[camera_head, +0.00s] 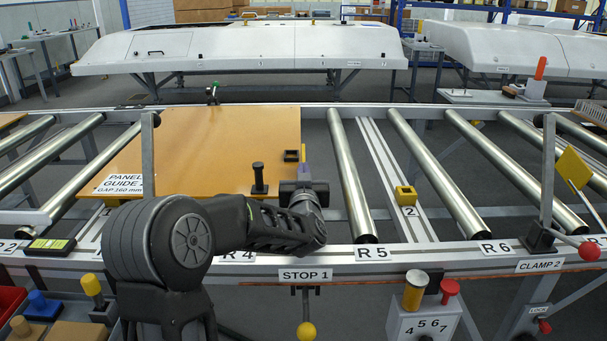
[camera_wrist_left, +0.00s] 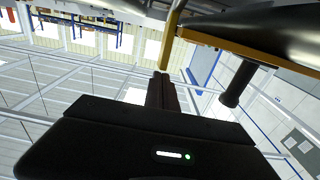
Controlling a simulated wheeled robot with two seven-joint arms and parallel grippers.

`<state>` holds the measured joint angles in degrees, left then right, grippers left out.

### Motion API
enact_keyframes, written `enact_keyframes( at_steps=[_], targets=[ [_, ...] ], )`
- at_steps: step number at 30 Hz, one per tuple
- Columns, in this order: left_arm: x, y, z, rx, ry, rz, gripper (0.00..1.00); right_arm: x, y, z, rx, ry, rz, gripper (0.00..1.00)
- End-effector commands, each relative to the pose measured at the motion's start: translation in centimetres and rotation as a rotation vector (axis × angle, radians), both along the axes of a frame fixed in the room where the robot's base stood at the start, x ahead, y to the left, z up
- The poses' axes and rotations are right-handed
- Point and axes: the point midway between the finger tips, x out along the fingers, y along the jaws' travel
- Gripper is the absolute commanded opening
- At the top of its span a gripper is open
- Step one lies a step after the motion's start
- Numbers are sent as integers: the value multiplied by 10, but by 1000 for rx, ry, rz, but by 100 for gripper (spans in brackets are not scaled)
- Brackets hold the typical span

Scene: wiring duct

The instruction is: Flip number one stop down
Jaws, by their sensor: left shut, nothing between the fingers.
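The STOP 1 label (camera_head: 305,275) is on the front rail, with a yellow-knobbed lever (camera_head: 306,331) hanging below it. My left gripper (camera_head: 303,165) is past the front rail at the right edge of the orange panel (camera_head: 215,135), fingers pointing away from me. It is shut and empty. In the left wrist view, its fingers (camera_wrist_left: 163,92) are close to a yellow bar (camera_wrist_left: 173,35); I cannot tell whether they touch. My right gripper is out of view.
A black knob (camera_head: 259,178) stands on the panel and shows in the left wrist view (camera_wrist_left: 238,85). Metal rollers (camera_head: 350,180) run to the right, with a yellow number 2 block (camera_head: 405,195) between them. A push-button box (camera_head: 425,318) and the CLAMP 2 lever (camera_head: 547,180) stand at the right.

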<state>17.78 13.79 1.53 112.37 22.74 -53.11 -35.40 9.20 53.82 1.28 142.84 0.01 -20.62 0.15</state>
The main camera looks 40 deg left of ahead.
Motion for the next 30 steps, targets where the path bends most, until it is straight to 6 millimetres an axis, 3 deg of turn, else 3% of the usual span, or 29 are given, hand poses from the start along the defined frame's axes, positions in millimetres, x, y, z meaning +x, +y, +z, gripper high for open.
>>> enact_keyframes(
  at_steps=[11,15,19,30],
  targets=[
    [3,2,-2,-11,17,0,0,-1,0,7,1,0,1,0],
    [12,8,-16,-54,72,0,0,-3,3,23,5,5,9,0],
    [14,11,-25,-66,90,0,0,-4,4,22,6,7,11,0],
    [14,12,-20,-66,88,0,0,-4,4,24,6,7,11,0]
  ],
)
